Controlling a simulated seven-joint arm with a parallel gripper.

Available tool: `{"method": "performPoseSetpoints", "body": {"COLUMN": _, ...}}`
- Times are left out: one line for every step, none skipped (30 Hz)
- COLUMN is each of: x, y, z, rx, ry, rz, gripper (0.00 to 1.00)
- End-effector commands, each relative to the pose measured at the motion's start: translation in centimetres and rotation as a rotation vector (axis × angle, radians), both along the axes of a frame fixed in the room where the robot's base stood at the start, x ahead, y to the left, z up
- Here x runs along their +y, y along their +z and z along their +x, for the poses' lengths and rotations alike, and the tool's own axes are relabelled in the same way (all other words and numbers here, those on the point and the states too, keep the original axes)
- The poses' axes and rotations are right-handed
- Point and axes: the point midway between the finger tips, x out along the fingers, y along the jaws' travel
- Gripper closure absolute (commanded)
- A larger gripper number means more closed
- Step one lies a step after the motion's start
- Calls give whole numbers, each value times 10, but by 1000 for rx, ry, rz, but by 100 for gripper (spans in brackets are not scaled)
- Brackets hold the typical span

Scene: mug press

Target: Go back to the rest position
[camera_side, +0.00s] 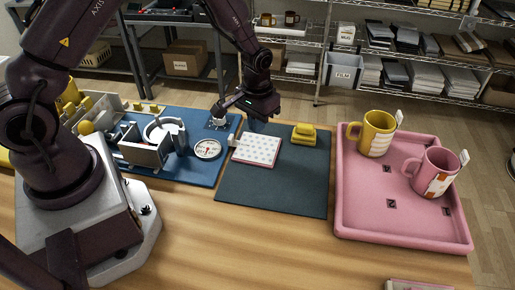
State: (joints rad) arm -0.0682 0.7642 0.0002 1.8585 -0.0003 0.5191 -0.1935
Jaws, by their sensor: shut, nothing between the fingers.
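My gripper (222,110) is shut and empty. It hangs over the blue mat (203,181), above and left of the white patterned sheet (257,149). A yellow mug (377,139) stands at the back of the pink tray (352,216). A pink mug (438,168) with an orange and white patch stands in the tray at the right. Both mugs have a white tag at the rim.
A round dial gauge (207,148) lies beside the press. A yellow block (304,134) sits at the back of the dark mat (271,188). The front of the wooden table (235,250) is mostly clear. Shelves with boxes stand behind.

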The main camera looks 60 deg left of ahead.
Motion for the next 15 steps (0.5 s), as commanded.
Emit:
{"method": "performPoseSetpoints", "body": {"x": 0, "y": 0, "z": 0, "rx": 0, "ry": 0, "rz": 0, "gripper": 100}}
{"method": "performPoseSetpoints", "body": {"x": 0, "y": 0, "z": 0, "rx": 0, "ry": 0, "rz": 0, "gripper": 100}}
{"method": "performPoseSetpoints", "body": {"x": 0, "y": 0, "z": 0, "rx": 2, "ry": -5, "rz": -1, "gripper": 100}}
{"method": "performPoseSetpoints", "body": {"x": 0, "y": 0, "z": -2, "rx": 10, "ry": -12, "rz": -1, "gripper": 100}}
{"method": "performPoseSetpoints", "body": {"x": 0, "y": -1, "z": -5, "rx": 24, "ry": -19, "rz": -1, "gripper": 100}}
{"method": "performPoseSetpoints", "body": {"x": -1, "y": -3, "z": -13, "rx": 54, "ry": -28, "rz": -4, "gripper": 100}}
{"method": "performPoseSetpoints", "body": {"x": -1, "y": -4, "z": -21, "rx": 78, "ry": -35, "rz": -6, "gripper": 100}}
{"method": "performPoseSetpoints", "body": {"x": -2, "y": 0, "z": -29, "rx": 99, "ry": -47, "rz": -9, "gripper": 100}}
{"method": "performPoseSetpoints", "body": {"x": -3, "y": 11, "z": -35, "rx": 108, "ry": -59, "rz": -10, "gripper": 100}}
{"method": "performPoseSetpoints", "body": {"x": -3, "y": 19, "z": -40, "rx": 111, "ry": -67, "rz": -11, "gripper": 100}}
{"method": "performPoseSetpoints", "body": {"x": -4, "y": 29, "z": -43, "rx": 110, "ry": -76, "rz": -12, "gripper": 100}}
{"method": "performPoseSetpoints", "body": {"x": -5, "y": 42, "z": -49, "rx": 108, "ry": -88, "rz": -11, "gripper": 100}}
{"method": "performPoseSetpoints", "body": {"x": -6, "y": 53, "z": -53, "rx": 104, "ry": -96, "rz": -11, "gripper": 100}}
{"method": "performPoseSetpoints", "body": {"x": -7, "y": 63, "z": -57, "rx": 98, "ry": -105, "rz": -11, "gripper": 100}}
{"method": "performPoseSetpoints", "body": {"x": -8, "y": 78, "z": -63, "rx": 86, "ry": -118, "rz": -10, "gripper": 100}}
